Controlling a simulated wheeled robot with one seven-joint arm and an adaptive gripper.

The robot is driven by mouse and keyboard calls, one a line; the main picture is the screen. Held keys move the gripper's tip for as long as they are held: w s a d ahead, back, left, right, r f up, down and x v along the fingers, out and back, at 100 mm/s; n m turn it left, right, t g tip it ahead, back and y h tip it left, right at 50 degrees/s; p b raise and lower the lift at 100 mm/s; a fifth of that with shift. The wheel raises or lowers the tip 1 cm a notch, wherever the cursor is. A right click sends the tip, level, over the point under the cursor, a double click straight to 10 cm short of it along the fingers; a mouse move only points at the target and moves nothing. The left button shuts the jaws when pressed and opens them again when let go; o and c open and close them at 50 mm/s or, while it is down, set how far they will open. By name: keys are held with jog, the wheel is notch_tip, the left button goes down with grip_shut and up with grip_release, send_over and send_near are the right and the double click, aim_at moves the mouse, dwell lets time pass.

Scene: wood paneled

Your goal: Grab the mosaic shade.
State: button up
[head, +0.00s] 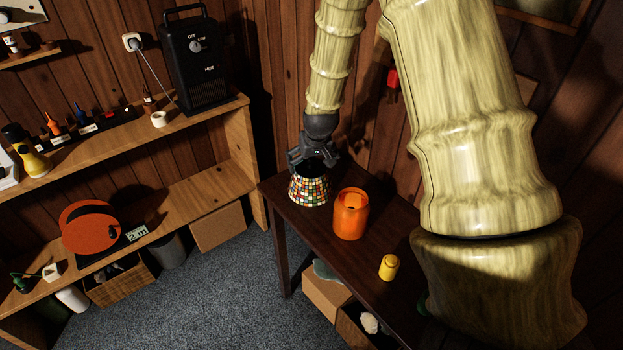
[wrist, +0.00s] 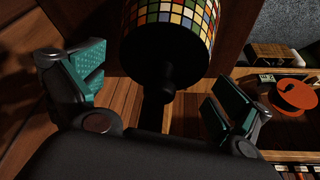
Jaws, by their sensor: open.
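The mosaic shade (head: 309,190) is a short tapered shade covered in small multicoloured tiles with dark lines between them. It stands on the far left part of the dark table (head: 335,250). My gripper (head: 313,157) is just above and behind the shade in the head view. In the wrist view the shade (wrist: 172,12) shows at the top centre, between and beyond the fingers. The gripper (wrist: 155,95) is open there, its teal pads spread wide with nothing between them at their tips. Whether a finger touches the shade I cannot tell.
An orange jar (head: 350,215) stands close to the right of the shade. A small yellow container (head: 389,267) is nearer the table's front. A wooden shelf (head: 185,200) with a black heater (head: 195,62) stands to the left. Wood-panelled wall is close behind.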

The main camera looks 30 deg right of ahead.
jog(key=c, duration=1.6)
jog(key=shift+c, duration=0.2)
